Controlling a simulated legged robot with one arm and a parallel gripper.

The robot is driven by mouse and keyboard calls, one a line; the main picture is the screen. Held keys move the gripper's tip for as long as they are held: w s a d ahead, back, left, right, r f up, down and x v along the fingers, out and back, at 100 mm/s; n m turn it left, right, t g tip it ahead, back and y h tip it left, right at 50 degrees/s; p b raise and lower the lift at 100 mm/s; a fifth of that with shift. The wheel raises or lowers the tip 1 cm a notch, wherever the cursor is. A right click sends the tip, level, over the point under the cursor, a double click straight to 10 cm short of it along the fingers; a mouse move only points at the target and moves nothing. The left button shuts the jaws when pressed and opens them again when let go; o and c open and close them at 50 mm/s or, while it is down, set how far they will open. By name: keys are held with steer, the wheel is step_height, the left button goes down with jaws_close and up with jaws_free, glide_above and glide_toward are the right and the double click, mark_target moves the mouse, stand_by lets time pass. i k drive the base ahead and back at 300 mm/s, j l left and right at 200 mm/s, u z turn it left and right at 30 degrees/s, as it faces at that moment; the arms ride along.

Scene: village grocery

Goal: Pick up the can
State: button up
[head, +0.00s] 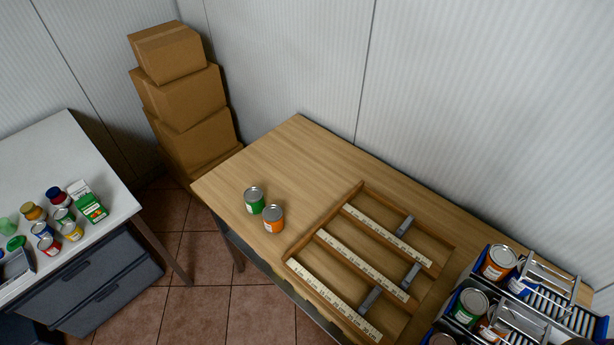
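In the head view two cans stand upright, close together, near the left end of the wooden table. One is a green can (254,203) with a silver lid. The other is an orange can (273,221) just to its right and nearer. More cans stand in the rack at the lower right, among them an orange one (497,263) and a green one (469,307). Which can the task means cannot be told. My gripper is not in view.
A wooden frame with slatted, marked rails (345,255) lies on the table (310,150). A metal rack (562,312) stands at its right end. A white table (30,150) at left holds several jars, cans and a carton (88,203). Stacked boxes (180,95) stand behind. Tiled floor lies between.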

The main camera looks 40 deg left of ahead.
mark_target(271, 215)
steer(key=j+u, duration=0.15)
steer(key=u, duration=1.15)
steer(key=l+u, duration=0.1)
steer(key=u, duration=0.7)
steer(key=j+z, duration=0.15)
steer(key=z, duration=0.2)
steer(key=k+j+z, duration=0.2)
steer(key=z, duration=0.15)
steer(key=k+j+z, duration=0.25)
steer(key=z, duration=0.15)
steer(key=k+j+z, duration=0.15)
steer(key=k+z, duration=0.3)
steer(key=k, duration=0.25)
